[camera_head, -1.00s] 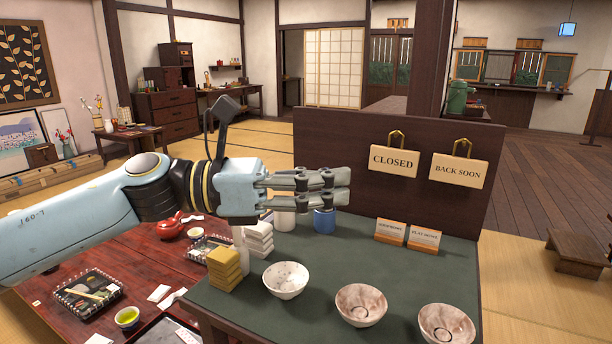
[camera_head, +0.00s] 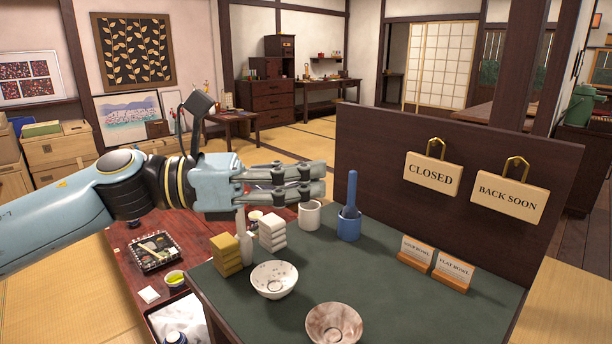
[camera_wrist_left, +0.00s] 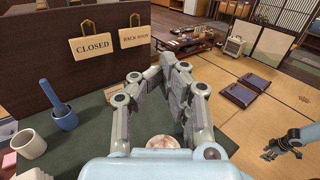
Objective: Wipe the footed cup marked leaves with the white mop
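I cannot make out a footed cup marked with leaves, and no white mop shows clearly. A white holder (camera_head: 310,215) stands on the green table, with no handle visible in it; it also shows in the left wrist view (camera_wrist_left: 29,145). Beside it a blue holder (camera_head: 348,229) has a blue-handled tool (camera_head: 351,190) upright in it. My right gripper (camera_wrist_left: 282,155) is open and empty over the tatami.
A white bowl (camera_head: 274,281) and a brownish bowl (camera_head: 334,325) stand near the table's front. Yellow (camera_head: 227,256) and white (camera_head: 272,233) stacked blocks stand at the left, around a slim white bottle (camera_head: 246,248). A dark panel (camera_head: 455,220) with hanging signs closes the back.

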